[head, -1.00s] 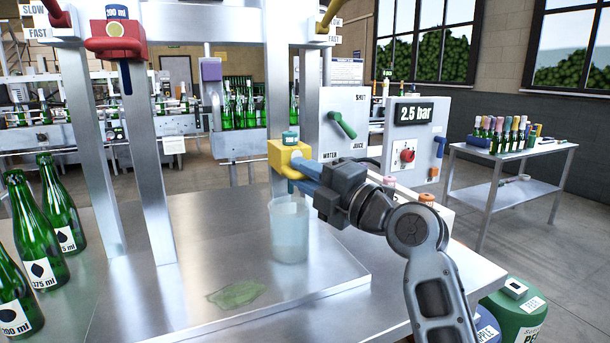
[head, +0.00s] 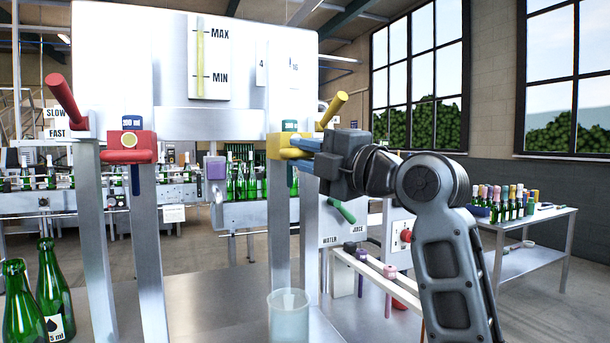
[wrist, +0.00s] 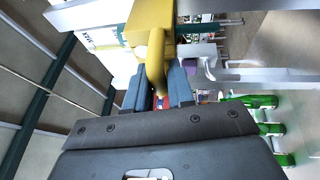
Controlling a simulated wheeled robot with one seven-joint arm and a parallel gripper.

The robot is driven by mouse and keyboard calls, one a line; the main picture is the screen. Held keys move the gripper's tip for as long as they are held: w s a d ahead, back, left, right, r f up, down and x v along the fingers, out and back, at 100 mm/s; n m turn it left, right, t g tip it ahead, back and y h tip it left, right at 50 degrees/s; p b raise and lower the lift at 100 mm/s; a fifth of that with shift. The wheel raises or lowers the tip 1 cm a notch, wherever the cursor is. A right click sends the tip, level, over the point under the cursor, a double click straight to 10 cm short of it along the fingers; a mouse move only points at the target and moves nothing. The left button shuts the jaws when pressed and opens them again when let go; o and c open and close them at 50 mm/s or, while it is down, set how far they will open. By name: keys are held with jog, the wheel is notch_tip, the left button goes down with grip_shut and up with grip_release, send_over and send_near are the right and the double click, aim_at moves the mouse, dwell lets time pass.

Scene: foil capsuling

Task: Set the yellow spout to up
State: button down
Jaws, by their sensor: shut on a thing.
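The yellow spout (head: 279,148) is a block on the right-hand metal post of the filling machine, high up near the machine's white body and about level with the red spout (head: 128,150). My gripper (head: 303,146) comes from the right, and its blue fingers are shut on the yellow spout's protruding handle. In the wrist view, the yellow spout (wrist: 150,22) fills the top middle and its handle runs down between the fingers (wrist: 158,92). A clear beaker (head: 289,316) stands well below the spout.
A yellow lever (head: 333,110) sticks out just above my gripper. A red lever (head: 66,100) is at the left. Green bottles (head: 52,290) stand at lower left. A control cabinet with a green handle (head: 342,210) is behind. A side table (head: 530,222) stands at right.

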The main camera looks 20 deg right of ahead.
jog(key=shift+r, duration=0.55)
jog(key=c, duration=1.1)
grip_release()
jog(key=shift+f, duration=0.15)
jog(key=shift+f, duration=0.1)
jog(key=b+v, duration=0.1)
jog(key=v, duration=0.6)
jog(key=shift+s+b, duration=0.35)
jog(key=shift+b, duration=0.05)
jog(key=shift+d, duration=0.15)
